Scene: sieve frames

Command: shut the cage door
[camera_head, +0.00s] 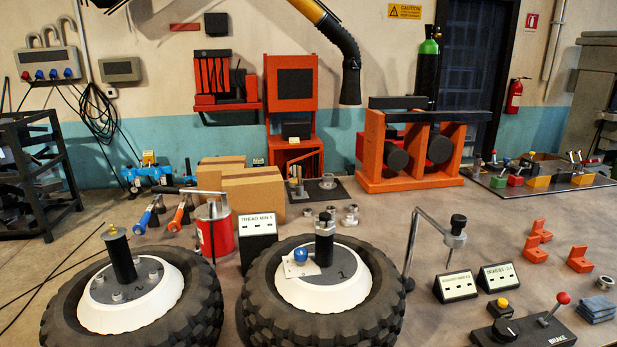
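No thing in the head view is clearly a cage with a door. A black open-barred metal frame (48,195) stands at the left edge, cut off by the picture; I cannot tell whether it has a door. An orange guard-like frame (440,184) with dark rollers stands on the bench, right of centre; no door shows on it. An orange cabinet (291,75) with an open lower part stands against the wall. Neither of my grippers is in view.
Two wheels with black tyres (377,318) and white rims fill the front. A red can (226,235), cardboard boxes (252,194), a bent metal arm (411,245) and a brake control box (500,331) stand around them. Bare bench shows right of centre.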

